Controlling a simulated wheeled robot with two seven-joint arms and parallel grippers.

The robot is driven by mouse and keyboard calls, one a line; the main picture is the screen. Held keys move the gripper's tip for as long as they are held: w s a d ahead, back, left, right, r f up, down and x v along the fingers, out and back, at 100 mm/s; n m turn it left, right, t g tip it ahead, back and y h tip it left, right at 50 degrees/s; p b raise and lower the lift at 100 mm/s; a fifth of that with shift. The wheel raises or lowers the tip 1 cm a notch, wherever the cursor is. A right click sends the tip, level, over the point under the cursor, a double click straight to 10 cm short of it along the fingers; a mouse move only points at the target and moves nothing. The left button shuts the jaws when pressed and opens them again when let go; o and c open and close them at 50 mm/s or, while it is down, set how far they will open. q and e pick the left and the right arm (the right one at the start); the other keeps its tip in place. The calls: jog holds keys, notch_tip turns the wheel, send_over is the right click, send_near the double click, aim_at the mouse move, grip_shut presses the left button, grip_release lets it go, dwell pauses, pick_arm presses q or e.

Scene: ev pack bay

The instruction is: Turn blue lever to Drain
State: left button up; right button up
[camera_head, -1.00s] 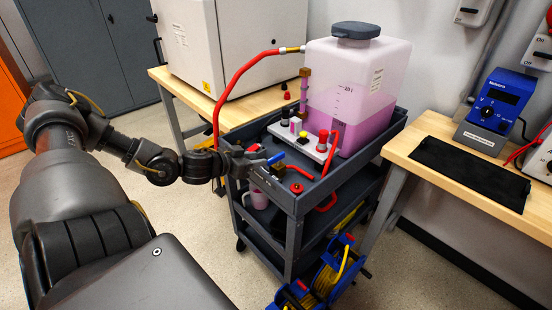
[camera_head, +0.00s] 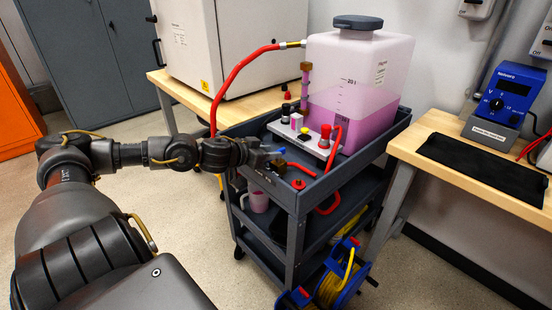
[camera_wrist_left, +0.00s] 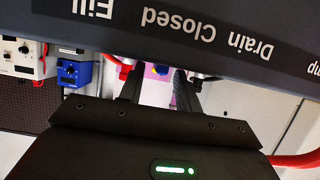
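The blue lever (camera_head: 279,151) is a small blue strip at the near left edge of the cart top, mostly hidden by my left gripper (camera_head: 277,158). My left gripper points right and is at the lever; I cannot tell whether it touches it. In the left wrist view, its two dark fingers (camera_wrist_left: 160,90) stand apart, with a small blue piece between them that may be the lever. The label panel (camera_wrist_left: 225,35) appears upside down there, reading Fill, Drain, Closed and a cut-off word. The lever's setting is hidden. My right gripper is not in view.
A tank (camera_head: 335,85) of pink liquid stands on the grey cart (camera_head: 296,202). A red hose (camera_head: 228,84) arches over behind my gripper. A white block (camera_head: 307,136) with coloured knobs and a red handle (camera_head: 298,184) are close by. A bench with a black mat (camera_head: 485,166) is at right.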

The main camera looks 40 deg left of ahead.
pick_arm(q)
jog(key=shift+w+f, duration=0.25)
jog(key=shift+w, duration=0.45)
jog(key=shift+x, duration=0.8)
jog(key=shift+d, duration=0.1)
grip_shut()
